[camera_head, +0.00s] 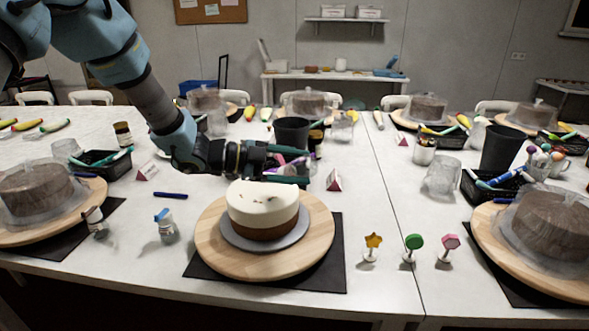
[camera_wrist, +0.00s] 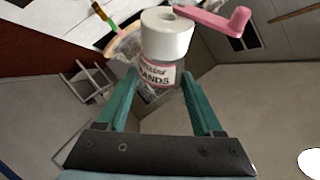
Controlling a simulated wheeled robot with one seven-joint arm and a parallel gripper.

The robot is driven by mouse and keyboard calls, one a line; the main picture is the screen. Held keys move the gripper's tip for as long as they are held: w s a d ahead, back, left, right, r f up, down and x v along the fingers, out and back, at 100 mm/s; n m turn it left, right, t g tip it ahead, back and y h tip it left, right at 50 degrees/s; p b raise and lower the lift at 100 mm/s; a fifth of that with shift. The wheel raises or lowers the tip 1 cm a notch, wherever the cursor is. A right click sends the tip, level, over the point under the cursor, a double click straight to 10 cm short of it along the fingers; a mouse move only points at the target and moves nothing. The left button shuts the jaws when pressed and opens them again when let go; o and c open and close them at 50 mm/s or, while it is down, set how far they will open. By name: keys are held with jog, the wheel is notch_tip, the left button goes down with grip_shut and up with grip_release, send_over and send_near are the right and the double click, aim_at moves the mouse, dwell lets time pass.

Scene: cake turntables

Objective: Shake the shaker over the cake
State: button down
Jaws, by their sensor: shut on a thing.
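The cake (camera_head: 263,206) has a cream top with a few dark flecks and a brown lower layer. It sits on a grey disc on a round wooden turntable (camera_head: 216,243). My gripper (camera_head: 297,165) reaches in from the left, level, and appears above the cake's back edge. In the wrist view my gripper (camera_wrist: 160,85) is shut on a shaker bottle (camera_wrist: 166,38). In the head view the bottle is mostly hidden, with pink and purple showing near the fingers.
A black cup (camera_head: 291,132) is behind. Wrapped cakes (camera_head: 33,189) stand on other turntables.

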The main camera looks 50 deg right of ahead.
jog(key=shift+w+r+n+g, duration=0.25)
jog(key=shift+n+g, duration=0.05)
jog(key=shift+s+r, duration=0.2)
jog(key=shift+w+f, duration=0.3)
jog(key=shift+f, duration=0.05)
jog(key=shift+r+h, duration=0.2)
jog(key=shift+h, duration=0.1)
jog(key=shift+s+d+f+m+t+y+b, duration=0.2)
jog(key=shift+d+f+m+t+b, duration=0.1)
jog(key=shift+d, duration=0.25)
jog(key=shift+s+d+f+m+t+y+b, duration=0.1)
jog(key=shift+d+f+m+t+y+b, duration=0.15)
jog(key=shift+d, duration=0.25)
jog(key=shift+w+d+p, duration=0.2)
jog(key=shift+w+p, duration=0.05)
jog(key=shift+w, duration=0.2)
jog(key=shift+w+d+p, duration=0.2)
jog(key=shift+w+p, duration=0.05)
jog(key=shift+w, duration=0.2)
jog(key=shift+w+r+n+g, duration=0.15)
jog(key=shift+r+n+g, duration=0.1)
